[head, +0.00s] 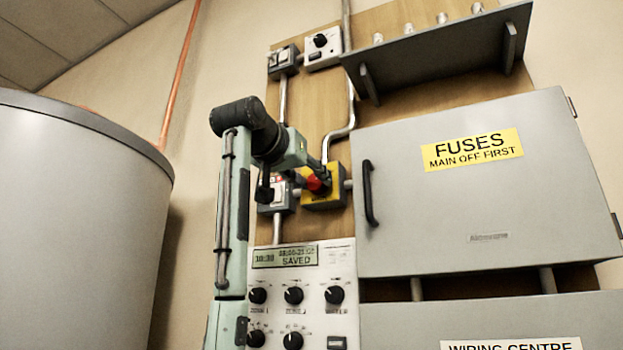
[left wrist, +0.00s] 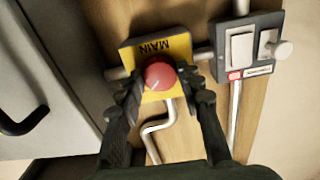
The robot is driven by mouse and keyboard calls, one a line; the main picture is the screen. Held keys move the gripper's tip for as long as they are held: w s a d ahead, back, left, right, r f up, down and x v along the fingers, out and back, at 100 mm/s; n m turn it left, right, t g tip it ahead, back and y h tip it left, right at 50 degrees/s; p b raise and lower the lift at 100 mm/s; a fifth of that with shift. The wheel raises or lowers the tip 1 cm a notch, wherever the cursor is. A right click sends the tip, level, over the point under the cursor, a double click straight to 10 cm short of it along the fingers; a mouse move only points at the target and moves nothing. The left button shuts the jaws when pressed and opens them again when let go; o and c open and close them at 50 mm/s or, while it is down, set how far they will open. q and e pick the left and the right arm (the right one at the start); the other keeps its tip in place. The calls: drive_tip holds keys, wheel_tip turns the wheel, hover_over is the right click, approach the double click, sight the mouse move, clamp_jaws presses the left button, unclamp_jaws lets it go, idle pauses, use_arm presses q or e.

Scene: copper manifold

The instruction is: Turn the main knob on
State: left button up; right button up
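The main knob is a round red knob (left wrist: 160,76) on a yellow box marked MAIN (left wrist: 151,50), which shows upside down in the left wrist view. A pale mark on its face points down and to the left there. My left gripper (left wrist: 162,80) has one dark finger on each side of the knob, close against its edges. In the head view the left gripper (head: 320,177) reaches in front of the yellow box (head: 325,198), with part of the red knob (head: 312,182) showing beside it. My right gripper is in neither view.
A grey switch box (left wrist: 250,48) sits beside the main box. A fuse cabinet (head: 485,215) with a black handle (head: 369,193) is close on the right in the head view. A control panel (head: 305,290) is below, and a large grey tank (head: 75,230) stands left.

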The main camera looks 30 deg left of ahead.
use_arm(q)
drive_tip(key=o, duration=0.5)
drive_tip(key=shift+c, duration=0.2)
drive_tip(key=shift+s, duration=0.1)
drive_tip(key=s, duration=1.1)
drive_tip(key=shift+s+d, duration=0.3)
drive_tip(key=shift+s, duration=0.1)
